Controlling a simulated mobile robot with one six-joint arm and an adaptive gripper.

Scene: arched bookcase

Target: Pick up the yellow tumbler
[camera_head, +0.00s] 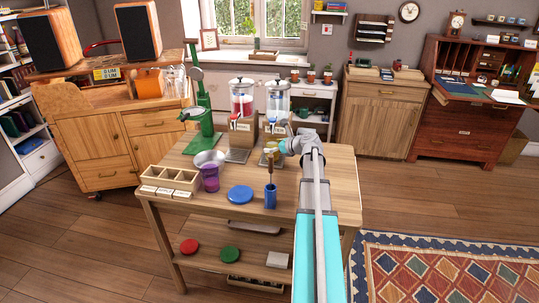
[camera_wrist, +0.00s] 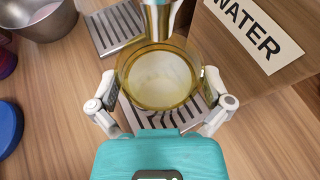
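The yellow tumbler (camera_wrist: 160,80) is a clear amber glass seen from above in the wrist view. It stands over a slatted metal drip tray (camera_wrist: 140,121), below a dispenser tap (camera_wrist: 158,22). My gripper (camera_wrist: 160,90) has one finger on each side of the tumbler. Its fingertips are close to the glass, but whether they press on it is not clear. In the head view the tumbler (camera_head: 271,149) is small and partly hidden by my gripper (camera_head: 282,147), at the table's right back.
Two drink dispensers (camera_head: 275,103) stand at the back; the wrist view shows a WATER label (camera_wrist: 258,35). A metal bowl (camera_head: 208,157), purple cup (camera_head: 210,179), blue disc (camera_head: 240,194), blue cup (camera_head: 270,196) and divided wooden box (camera_head: 170,178) share the table (camera_head: 310,180).

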